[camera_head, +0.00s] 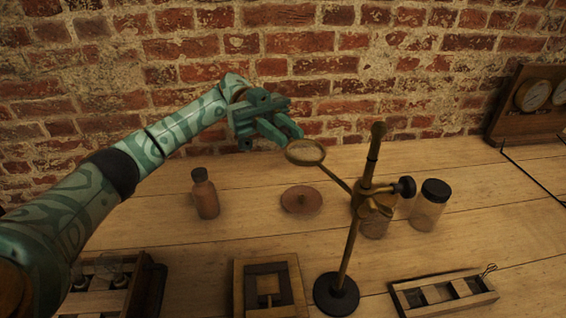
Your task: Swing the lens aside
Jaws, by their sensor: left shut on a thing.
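The lens (306,152) is a round glass in a brass-coloured ring. It sits at the end of a thin arm reaching up and left from the clamp on a brass stand (350,245) with a round black foot. My left gripper (293,138) comes in from the upper left and is shut on the lens at the far left part of its ring. The exact contact is partly hidden by the fingers. The lens hangs above the table, over the area behind a reddish-brown round lid (301,199). My right gripper is not in view.
A brown bottle (205,193) stands left of the lid. A clear jar with a black lid (429,206) stands right of the stand. Wooden trays (445,306) line the front. A wooden dial box (506,117) stands at the back right, before a brick wall.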

